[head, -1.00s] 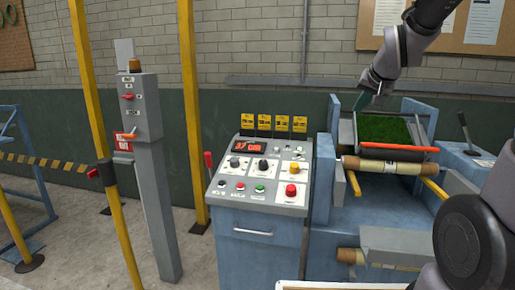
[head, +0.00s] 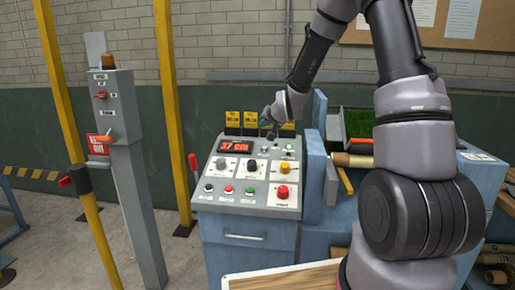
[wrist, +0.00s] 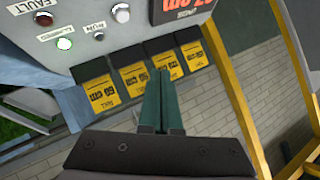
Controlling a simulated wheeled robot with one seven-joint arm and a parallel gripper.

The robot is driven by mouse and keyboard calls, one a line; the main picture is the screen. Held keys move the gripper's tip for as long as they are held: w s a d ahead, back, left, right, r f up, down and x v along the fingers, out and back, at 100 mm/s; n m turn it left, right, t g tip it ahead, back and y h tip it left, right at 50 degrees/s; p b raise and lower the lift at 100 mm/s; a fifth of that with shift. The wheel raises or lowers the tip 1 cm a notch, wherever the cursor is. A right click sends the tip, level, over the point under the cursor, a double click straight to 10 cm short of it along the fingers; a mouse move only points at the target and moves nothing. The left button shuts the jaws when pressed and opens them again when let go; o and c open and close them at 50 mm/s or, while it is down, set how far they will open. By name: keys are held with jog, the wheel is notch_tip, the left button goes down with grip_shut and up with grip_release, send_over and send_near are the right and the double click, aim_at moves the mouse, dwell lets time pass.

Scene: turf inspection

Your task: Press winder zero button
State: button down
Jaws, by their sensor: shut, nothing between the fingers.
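The grey control console (head: 240,177) stands at the picture's middle with a red display (head: 235,147) reading 37 cm. Black, red and green push buttons line its lower front; I cannot read which one is marked zero. My gripper (head: 268,134) is above the console's rear edge, right of the display. In the wrist view my gripper (wrist: 161,76) shows two dark green fingers shut together and empty, in front of the yellow cards (wrist: 133,76). Fingertip contact is not visible.
A red mushroom button (head: 283,192) and a yellow knob (head: 285,167) sit at the console's right. A grey post (head: 132,170) and yellow poles (head: 172,100) stand left. The blue winder frame (head: 316,165) is close on the right, partly hidden by my arm.

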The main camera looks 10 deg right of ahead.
dwell(0.3)
jog(key=shift+w+d+f, duration=0.15)
jog(key=shift+w+f, duration=0.3)
jog(key=shift+f, duration=0.9)
jog(key=shift+w+d+f, duration=0.2)
jog(key=shift+w+f, duration=0.3)
jog(key=shift+f, duration=0.9)
jog(key=shift+w+d+f, duration=0.15)
jog(key=shift+w+f, duration=0.3)
jog(key=shift+f, duration=0.9)
jog(key=shift+w+f, duration=0.15)
jog(key=shift+f, duration=0.2)
jog(key=shift+w+d+f, duration=0.1)
jog(key=shift+w+f, duration=0.05)
jog(key=shift+f, duration=0.35)
jog(key=shift+r, duration=0.1)
jog(key=shift+s+r, duration=0.3)
jog(key=shift+r, duration=0.45)
jog(key=shift+s+a+r, duration=0.15)
jog(key=shift+s+r, duration=0.15)
jog(key=shift+r, duration=0.5)
jog(key=shift+s+a+r, duration=0.1)
jog(key=shift+s+r, duration=0.15)
jog(key=shift+r, duration=0.5)
jog(key=shift+s+a+r, duration=0.15)
jog(key=shift+s+r, duration=0.15)
jog(key=shift+r, duration=0.5)
